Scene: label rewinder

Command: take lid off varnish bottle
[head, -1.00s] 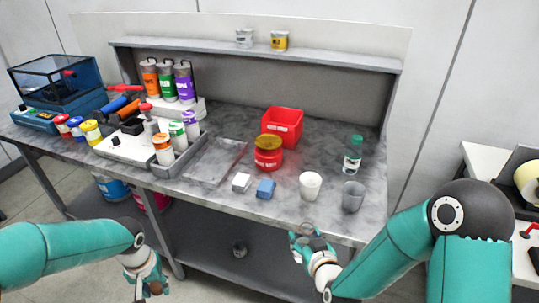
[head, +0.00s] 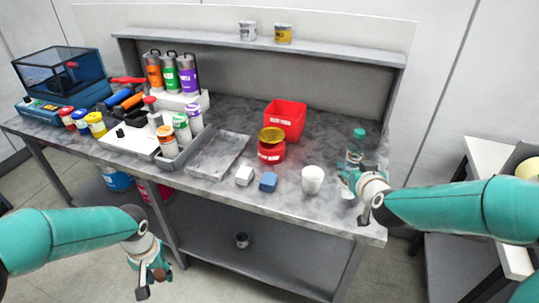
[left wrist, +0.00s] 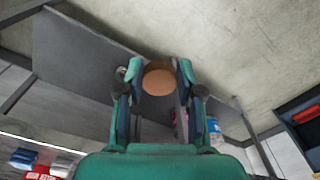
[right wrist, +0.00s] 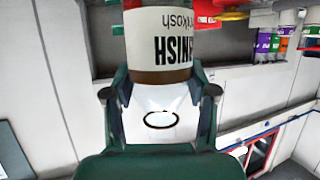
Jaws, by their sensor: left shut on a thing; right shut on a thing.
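The varnish bottle (right wrist: 162,45) shows in the right wrist view as a white container with a dark-lettered label, upside down in the picture, and a brown band. A pale part with a dark ring lies between the fingers; it looks like an open mouth. My right gripper (head: 352,178) is shut on the bottle at the bench's right front; the head view barely shows the bottle. My left gripper (head: 150,272) is shut on a round brown piece, which looks like the lid (left wrist: 159,80), in front of the bench and away from the bottle.
A teal-capped clear bottle (head: 357,142) stands behind my right gripper. A white cup (head: 312,180) stands left of it. A blue block (head: 268,182), white block (head: 244,176), red jar (head: 271,153), red bin (head: 286,119) and grey tray (head: 235,145) stand further left.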

